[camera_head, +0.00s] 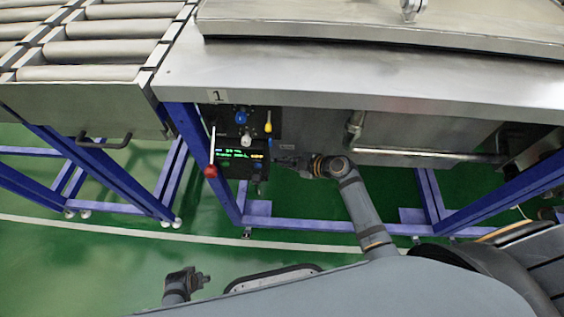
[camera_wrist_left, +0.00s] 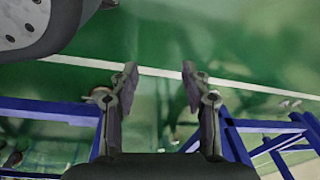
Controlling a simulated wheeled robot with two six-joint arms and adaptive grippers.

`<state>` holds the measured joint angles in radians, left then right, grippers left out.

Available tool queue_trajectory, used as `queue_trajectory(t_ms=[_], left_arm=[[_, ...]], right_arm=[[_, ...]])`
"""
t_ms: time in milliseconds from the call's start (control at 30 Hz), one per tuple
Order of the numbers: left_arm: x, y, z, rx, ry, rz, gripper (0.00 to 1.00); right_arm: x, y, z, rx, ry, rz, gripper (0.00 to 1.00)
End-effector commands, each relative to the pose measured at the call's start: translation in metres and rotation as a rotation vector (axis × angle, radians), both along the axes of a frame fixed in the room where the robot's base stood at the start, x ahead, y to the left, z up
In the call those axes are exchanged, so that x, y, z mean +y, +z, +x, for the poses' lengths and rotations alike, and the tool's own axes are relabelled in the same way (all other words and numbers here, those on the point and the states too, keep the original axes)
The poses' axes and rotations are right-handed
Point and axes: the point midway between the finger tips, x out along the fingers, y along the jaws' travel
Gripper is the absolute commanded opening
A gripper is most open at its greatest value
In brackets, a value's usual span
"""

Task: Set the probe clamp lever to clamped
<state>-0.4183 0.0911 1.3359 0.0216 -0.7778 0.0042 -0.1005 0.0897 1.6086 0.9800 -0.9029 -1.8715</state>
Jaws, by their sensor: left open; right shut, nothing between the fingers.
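A dark control panel (camera_head: 228,128) hangs under the steel table edge, marked "1". It carries a long lever with a red ball (camera_head: 211,171) pointing down, a blue knob (camera_head: 241,118), a pale knob (camera_head: 246,140) and a small yellow-tipped lever (camera_head: 268,127). I cannot read which is the probe clamp lever. My right gripper (camera_head: 284,160) is shut and empty, just right of the lit display (camera_head: 240,154), below the yellow-tipped lever; contact is unclear. My left gripper (camera_wrist_left: 160,78) is open and empty over the floor in the left wrist view, away from the panel.
A roller conveyor (camera_head: 95,50) stands at the left. A metal pipe (camera_head: 420,154) runs under the steel table (camera_head: 350,75) to the right. The green floor in front is mostly clear.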

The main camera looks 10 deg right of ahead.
Motion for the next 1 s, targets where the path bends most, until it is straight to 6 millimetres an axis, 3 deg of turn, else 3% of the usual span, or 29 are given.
queue_trajectory(t_ms=[100, 233, 500, 567, 1000], left_arm=[[-0.012, 0.029, 0.023, 0.0, -0.002, -0.018, 0.48], [-0.024, 0.072, 0.036, 0.008, -0.006, -0.038, 0.48], [-0.042, 0.158, 0.034, 0.025, -0.027, -0.07, 0.48], [-0.045, 0.171, 0.031, 0.023, -0.032, -0.077, 0.48], [-0.059, 0.132, 0.041, -0.129, -0.04, -0.133, 0.48]], right_arm=[[-0.001, -0.01, 0.0, -0.011, 0.0, 0.036, 0.0], [-0.001, -0.013, 0.0, -0.022, 0.001, 0.072, 0.0], [-0.001, -0.016, 0.0, -0.04, 0.0, 0.136, 0.0], [-0.001, -0.017, 0.0, -0.043, 0.0, 0.148, 0.0], [0.0, -0.021, 0.0, -0.063, 0.0, 0.216, 0.0]])
